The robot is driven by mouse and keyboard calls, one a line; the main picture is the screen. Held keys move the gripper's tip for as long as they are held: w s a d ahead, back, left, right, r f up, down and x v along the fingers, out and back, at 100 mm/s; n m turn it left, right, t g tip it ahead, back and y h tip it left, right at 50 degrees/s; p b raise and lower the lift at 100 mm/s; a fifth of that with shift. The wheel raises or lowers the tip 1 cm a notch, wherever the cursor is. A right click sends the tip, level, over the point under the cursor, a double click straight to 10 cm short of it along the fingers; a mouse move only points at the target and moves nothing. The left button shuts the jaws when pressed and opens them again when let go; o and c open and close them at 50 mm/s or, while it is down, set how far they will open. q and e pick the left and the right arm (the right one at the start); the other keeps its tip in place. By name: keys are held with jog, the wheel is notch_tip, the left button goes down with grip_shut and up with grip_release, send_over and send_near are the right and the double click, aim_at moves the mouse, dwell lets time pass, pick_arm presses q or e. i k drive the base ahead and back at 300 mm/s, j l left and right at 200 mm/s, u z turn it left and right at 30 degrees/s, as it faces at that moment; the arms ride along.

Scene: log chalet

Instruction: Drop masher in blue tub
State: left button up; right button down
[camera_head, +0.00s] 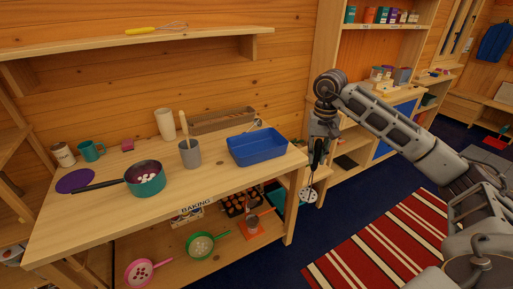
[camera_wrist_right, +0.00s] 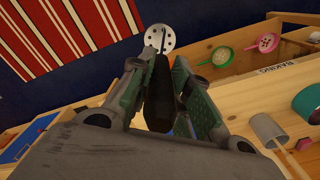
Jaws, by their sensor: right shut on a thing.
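The masher has a dark handle and a round, pale plate with holes (camera_head: 308,194). My right gripper (camera_head: 318,143) is shut on its handle, and the plate hangs below. In the right wrist view the dark handle (camera_wrist_right: 160,88) runs between the fingers, with the plate (camera_wrist_right: 159,40) beyond the tips. The blue tub (camera_head: 257,147) is a shallow rectangular tray near the right end of the wooden table. The gripper and masher are to the right of the tub, beyond the table's right edge, over the floor side. My left gripper is not in view.
A grey cup (camera_head: 190,154) with a wooden utensil stands left of the tub, and a long wooden box (camera_head: 220,121) lies behind. A teal pan (camera_head: 146,179) sits further left.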

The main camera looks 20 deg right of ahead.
aim_at(257, 146)
jog(key=i, duration=1.4)
